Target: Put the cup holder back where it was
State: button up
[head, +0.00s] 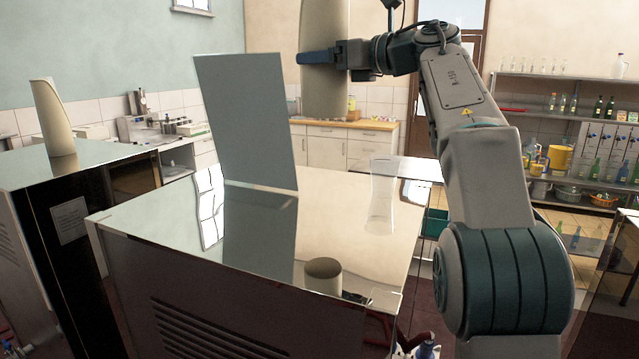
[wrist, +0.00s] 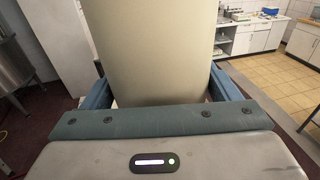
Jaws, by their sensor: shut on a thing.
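The cup holder (head: 326,90) is a tall beige tapered cylinder, held upright in the air above the mirror-like top of the near machine (head: 340,240). Its upper end is cut off by the frame. My gripper (head: 312,58) is shut around its side. In the wrist view the cup holder (wrist: 155,50) fills the space between the blue fingers, whose tips are partly hidden behind it. A dark round shape with a beige body in the machine top looks like the holder's reflection.
A grey upright panel (head: 247,120) stands on the machine top, left of the holder. A clear cup-like vessel (head: 381,190) is at the top's right side. Another beige tapered cylinder (head: 52,120) stands on the left machine. The middle of the near top looks clear.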

notch_tip(320, 180, down, 18)
jog(key=b, duration=0.3)
jog(key=shift+s+a+r, duration=0.25)
jog(key=shift+s+a, duration=0.05)
jog(key=shift+f, duration=0.1)
jog(key=o, duration=1.6)
